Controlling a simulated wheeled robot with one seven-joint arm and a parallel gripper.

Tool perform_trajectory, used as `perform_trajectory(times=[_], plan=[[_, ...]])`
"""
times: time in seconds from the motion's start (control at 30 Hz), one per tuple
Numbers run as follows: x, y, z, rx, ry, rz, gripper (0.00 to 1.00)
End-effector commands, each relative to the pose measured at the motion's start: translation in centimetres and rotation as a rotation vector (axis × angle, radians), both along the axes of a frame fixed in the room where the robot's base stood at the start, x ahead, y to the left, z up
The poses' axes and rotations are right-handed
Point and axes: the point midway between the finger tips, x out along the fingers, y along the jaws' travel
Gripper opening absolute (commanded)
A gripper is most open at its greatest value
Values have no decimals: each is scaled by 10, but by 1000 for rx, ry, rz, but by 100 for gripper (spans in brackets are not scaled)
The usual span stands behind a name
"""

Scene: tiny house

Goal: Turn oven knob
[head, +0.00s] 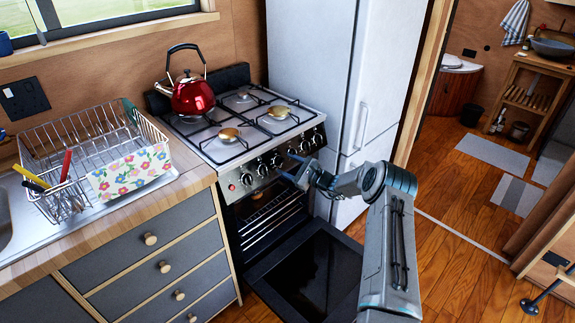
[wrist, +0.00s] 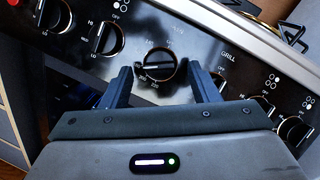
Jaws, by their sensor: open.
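The oven knob (wrist: 158,66) is a round black dial with a silver rim, printed with temperature numbers, in the middle of the wrist view. Its grip bar lies nearly level in that picture. My gripper (wrist: 160,70) is open, with one dark finger on each side of the knob. Gaps show between the fingers and the knob, and I see no contact. In the head view my gripper (head: 291,172) is in front of the stove's black control panel (head: 236,178). There my gripper partly covers the row of knobs.
Other knobs sit close by, including one on the left (wrist: 104,40) and one on the right (wrist: 260,106). The oven door (head: 310,270) hangs open below my arm. A red kettle (head: 192,97) stands on the stovetop. A white fridge (head: 312,60) stands to the right.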

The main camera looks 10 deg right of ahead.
Motion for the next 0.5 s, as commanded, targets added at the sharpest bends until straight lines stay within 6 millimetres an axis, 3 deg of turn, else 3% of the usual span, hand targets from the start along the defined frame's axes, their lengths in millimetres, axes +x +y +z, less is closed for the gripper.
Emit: perform_trajectory(times=[0.37, 0.5], plan=[[5, 5, 0, 0, 0, 0, 55], [4, 5, 0, 0, 0, 0, 19]])
